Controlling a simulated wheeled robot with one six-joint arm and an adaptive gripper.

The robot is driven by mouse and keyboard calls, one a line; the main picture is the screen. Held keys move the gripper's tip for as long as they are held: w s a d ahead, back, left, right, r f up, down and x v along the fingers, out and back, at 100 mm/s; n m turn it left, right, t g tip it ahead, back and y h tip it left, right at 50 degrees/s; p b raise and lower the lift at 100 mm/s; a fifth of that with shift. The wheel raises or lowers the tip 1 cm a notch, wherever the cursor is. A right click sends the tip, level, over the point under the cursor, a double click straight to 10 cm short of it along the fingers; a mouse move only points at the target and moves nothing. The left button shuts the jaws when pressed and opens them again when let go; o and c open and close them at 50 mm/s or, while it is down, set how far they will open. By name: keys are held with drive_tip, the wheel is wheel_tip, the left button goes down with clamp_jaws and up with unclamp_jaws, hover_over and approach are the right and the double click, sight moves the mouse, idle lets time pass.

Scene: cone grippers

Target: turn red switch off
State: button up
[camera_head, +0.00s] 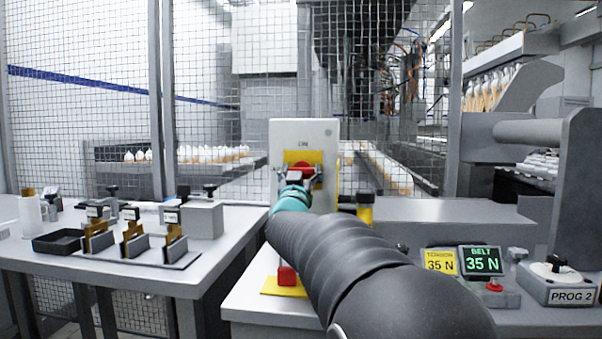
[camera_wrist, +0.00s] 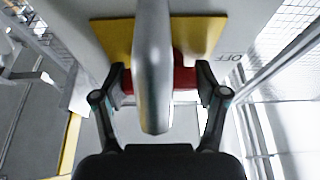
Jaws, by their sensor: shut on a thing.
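The red switch (camera_head: 304,166) sits on a yellow plate (camera_head: 291,156) on the front of an upright pale box (camera_head: 318,132), with an "ON" label above it. In the wrist view the red switch (camera_wrist: 186,80) shows between the two fingers, in front of the yellow plate (camera_wrist: 205,33). A grey metal bar (camera_wrist: 153,70) crosses the middle and hides part of the red. An "OFF" label (camera_wrist: 230,57) shows upside down beside the plate. My gripper (camera_head: 300,175) is at the box face, shut on the red switch, with one finger at each side. It also shows in the wrist view (camera_wrist: 163,84).
A red block (camera_head: 288,276) on a yellow base sits on the bench below my arm. A yellow and black cylinder (camera_head: 365,207) stands right of the box. The left table (camera_head: 100,276) holds a black tray (camera_head: 58,242) and several small fixtures. Mesh fencing (camera_head: 90,90) stands behind.

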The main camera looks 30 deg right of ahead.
drive_tip(key=o, duration=1.2)
drive_tip(key=shift+c, duration=0.2)
drive_tip(key=v, duration=0.7)
drive_tip(key=shift+s, duration=0.2)
drive_tip(key=shift+a+f, duration=0.1)
